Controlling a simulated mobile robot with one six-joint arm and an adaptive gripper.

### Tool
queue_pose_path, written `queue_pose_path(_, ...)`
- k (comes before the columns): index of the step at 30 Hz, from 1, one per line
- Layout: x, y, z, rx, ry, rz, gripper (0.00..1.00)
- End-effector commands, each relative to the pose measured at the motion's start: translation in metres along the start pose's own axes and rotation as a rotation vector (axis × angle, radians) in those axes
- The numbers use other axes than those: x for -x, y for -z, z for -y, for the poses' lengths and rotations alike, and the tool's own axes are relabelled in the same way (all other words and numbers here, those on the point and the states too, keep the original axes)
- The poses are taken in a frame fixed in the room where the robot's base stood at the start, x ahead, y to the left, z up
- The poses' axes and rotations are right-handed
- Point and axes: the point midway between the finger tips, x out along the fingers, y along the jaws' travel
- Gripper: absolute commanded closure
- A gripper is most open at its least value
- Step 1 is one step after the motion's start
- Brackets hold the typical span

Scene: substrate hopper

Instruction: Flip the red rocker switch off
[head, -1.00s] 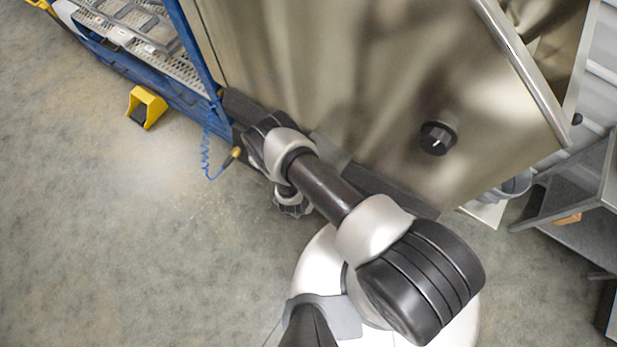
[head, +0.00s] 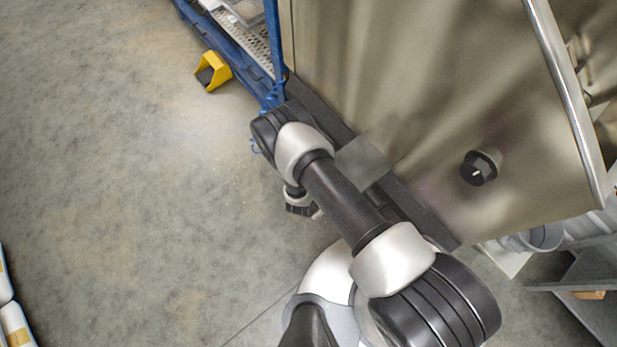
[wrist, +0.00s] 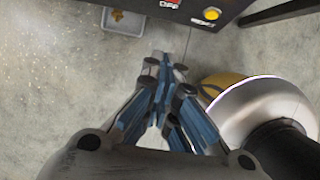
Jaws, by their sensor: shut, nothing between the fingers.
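In the wrist view a dark control panel (wrist: 188,11) crosses the top edge. A sliver of red (wrist: 172,1) shows above the word OFF; it may be the lower edge of the red rocker switch, and the rest is cut off. A yellow round button (wrist: 212,13) sits to its right, above a RESET label. My gripper (wrist: 162,70) is shut and empty, its fingertips below the panel in the picture and apart from it. In the head view the switch is not visible, and my arm hides the gripper's fingers.
A steel hopper (head: 400,90) with a black knob (head: 478,168) stands beside my arm. A blue frame (head: 235,47) and a yellow foot pedal (head: 213,72) are at the upper left. Grey shelving (head: 585,285) stands at lower right.

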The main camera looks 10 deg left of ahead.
Motion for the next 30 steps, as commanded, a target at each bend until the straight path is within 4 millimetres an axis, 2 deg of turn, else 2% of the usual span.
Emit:
queue_pose_path(1, 0.017, 0.002, -0.001, 0.004, -0.002, 0.0, 1.0)
queue_pose_path(6, 0.056, 0.012, -0.001, 0.004, -0.003, 0.0, 1.0)
queue_pose_path(12, 0.088, 0.021, -0.001, 0.002, -0.002, 0.001, 1.0)
queue_pose_path(18, 0.101, 0.025, 0.0, 0.0, 0.0, 0.001, 1.0)
queue_pose_path(30, 0.101, 0.025, 0.0, -0.001, 0.0, 0.0, 1.0)
